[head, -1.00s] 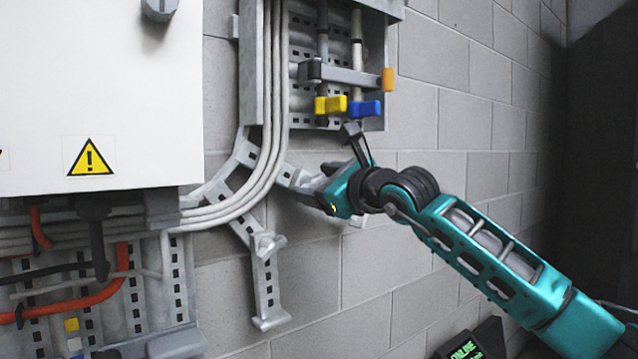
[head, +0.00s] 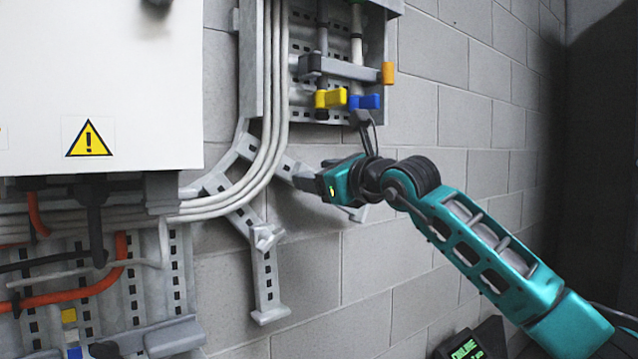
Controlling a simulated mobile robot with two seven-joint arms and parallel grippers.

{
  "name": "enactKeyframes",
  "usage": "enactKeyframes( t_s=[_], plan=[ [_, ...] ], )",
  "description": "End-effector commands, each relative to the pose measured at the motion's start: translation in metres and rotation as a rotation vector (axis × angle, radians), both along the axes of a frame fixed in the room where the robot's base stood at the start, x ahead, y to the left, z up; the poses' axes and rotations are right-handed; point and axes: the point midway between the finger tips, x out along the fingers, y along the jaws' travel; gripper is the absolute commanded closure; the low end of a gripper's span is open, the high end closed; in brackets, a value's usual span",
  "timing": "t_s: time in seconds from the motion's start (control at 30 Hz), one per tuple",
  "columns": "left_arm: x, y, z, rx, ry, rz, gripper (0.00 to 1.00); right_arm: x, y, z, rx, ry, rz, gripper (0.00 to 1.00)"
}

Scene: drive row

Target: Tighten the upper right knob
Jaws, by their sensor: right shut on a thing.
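My right gripper (head: 312,182) reaches the grey slotted bracket (head: 268,290) on the block wall, below the open box. Its fingers point left and are shut at the bracket's right-hand arm. They appear to hold the upper right knob, which is hidden behind the fingers and the teal wrist. Another grey knob (head: 266,238) sits lower left on the bracket and is free. My left gripper is out of view.
An open box (head: 383,60) with yellow (head: 330,98), blue (head: 365,102) and orange handles hangs just above my wrist. Grey cables (head: 262,165) run left of it. A white cabinet (head: 110,70) with a warning sign fills the left. Bare wall lies to the right.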

Motion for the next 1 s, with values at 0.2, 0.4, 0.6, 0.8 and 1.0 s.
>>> enactKeyframes(
  t_s=[0.2, 0.4, 0.6, 0.8, 1.0],
  plan=[
    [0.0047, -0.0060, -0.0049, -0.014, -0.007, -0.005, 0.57, 0.0005, 0.0003, -0.0032, 0.170, 0.115, 0.002, 0.71],
    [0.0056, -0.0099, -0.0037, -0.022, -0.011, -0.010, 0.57, 0.0015, -0.0010, -0.0024, 0.326, 0.221, 0.000, 0.71],
    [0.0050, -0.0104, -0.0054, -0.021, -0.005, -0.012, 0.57, 0.0019, -0.0017, -0.0013, 0.484, 0.328, 0.000, 0.71],
    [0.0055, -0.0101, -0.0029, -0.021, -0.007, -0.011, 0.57, 0.0025, -0.0025, -0.0012, 0.641, 0.433, 0.000, 0.71],
    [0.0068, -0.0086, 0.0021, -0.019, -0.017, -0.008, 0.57, 0.0031, -0.0035, -0.0011, 0.787, 0.531, -0.001, 0.71]
  ],
)
